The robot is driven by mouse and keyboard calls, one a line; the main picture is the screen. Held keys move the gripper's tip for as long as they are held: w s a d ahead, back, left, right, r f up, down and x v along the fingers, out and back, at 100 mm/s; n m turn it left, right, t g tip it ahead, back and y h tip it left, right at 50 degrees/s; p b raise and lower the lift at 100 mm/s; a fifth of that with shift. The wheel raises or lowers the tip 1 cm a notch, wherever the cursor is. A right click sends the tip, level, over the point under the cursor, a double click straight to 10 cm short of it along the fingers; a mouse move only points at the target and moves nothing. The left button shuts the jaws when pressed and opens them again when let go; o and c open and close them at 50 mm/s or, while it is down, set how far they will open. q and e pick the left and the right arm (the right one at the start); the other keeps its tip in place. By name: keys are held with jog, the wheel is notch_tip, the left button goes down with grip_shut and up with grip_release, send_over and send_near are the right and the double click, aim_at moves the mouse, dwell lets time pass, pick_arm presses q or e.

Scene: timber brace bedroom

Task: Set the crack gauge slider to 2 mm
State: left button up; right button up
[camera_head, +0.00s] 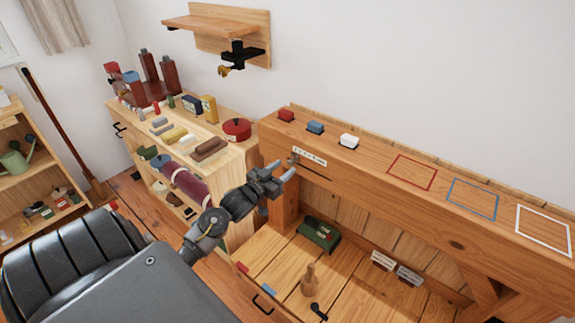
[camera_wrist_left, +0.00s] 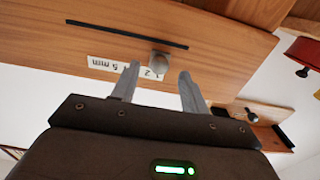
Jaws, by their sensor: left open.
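The crack gauge is on the front face of the timber beam, with a white scale label (camera_head: 310,156) and a dark slot (camera_head: 316,171). The slider knob (camera_head: 293,158) is at the left end of the gauge. In the wrist view the knob lies between the fingertips (camera_wrist_left: 159,71); contact cannot be told. My right gripper is out of view.
A crowded shelf unit (camera_head: 245,148) stands left of the beam. A green box (camera_head: 318,235) lies below.

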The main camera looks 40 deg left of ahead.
aim_at(292, 160)
pick_arm(q)
jog(key=shift+w, duration=1.35)
jog(key=shift+c, duration=0.4)
grip_shut()
